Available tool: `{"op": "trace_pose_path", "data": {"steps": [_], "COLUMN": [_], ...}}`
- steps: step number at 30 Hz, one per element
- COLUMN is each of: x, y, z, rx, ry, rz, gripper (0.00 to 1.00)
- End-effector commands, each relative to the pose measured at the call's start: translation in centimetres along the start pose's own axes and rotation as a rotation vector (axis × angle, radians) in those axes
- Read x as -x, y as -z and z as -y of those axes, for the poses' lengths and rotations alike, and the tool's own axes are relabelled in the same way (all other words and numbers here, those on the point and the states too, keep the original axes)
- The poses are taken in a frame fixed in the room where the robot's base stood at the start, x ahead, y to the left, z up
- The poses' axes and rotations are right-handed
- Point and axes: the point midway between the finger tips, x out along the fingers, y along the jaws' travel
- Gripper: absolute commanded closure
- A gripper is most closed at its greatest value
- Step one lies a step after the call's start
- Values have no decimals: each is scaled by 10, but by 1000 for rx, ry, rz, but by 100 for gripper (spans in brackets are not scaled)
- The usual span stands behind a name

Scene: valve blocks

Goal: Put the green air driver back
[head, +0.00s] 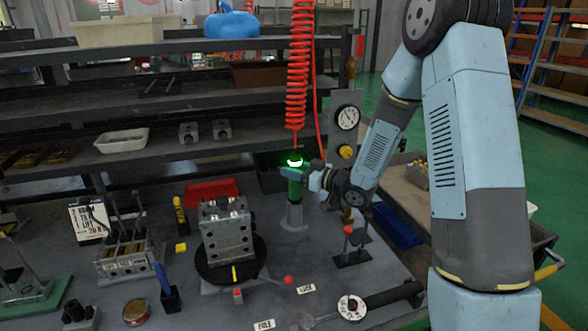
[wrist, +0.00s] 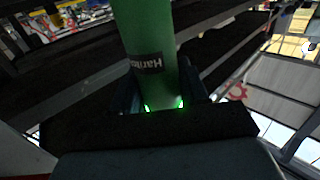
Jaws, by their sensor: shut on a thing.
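The green air driver (head: 294,185) stands upright near the middle of the bench, with a glowing green ring at its top and a red coiled hose (head: 298,65) rising from it. Its lower end is at a grey round holder (head: 293,217); I cannot tell how deep it sits. My gripper (head: 290,172) reaches in from the right and is shut around the driver's upper body. In the wrist view the green barrel (wrist: 145,30) with a dark label lies between the fingers (wrist: 163,95).
Left of the driver, a metal valve block (head: 227,235) stands on a black round turntable (head: 205,270). A pressure gauge (head: 346,117) stands behind my wrist. A small red-knobbed lever (head: 350,245) is close on the right. A red tray (head: 211,191) lies behind the block.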

Motion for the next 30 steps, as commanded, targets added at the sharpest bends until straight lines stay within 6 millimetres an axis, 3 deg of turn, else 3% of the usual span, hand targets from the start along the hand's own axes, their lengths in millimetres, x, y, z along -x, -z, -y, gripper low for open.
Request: {"op": "trace_pose_path", "data": {"steps": [23,24,30], "x": [0,0,0], "y": [-7,-7,-8], "z": [0,0,0], "rx": [0,0,0], "ry": [0,0,0], "rz": [-2,-2,-1], "gripper": [100,53,34]}}
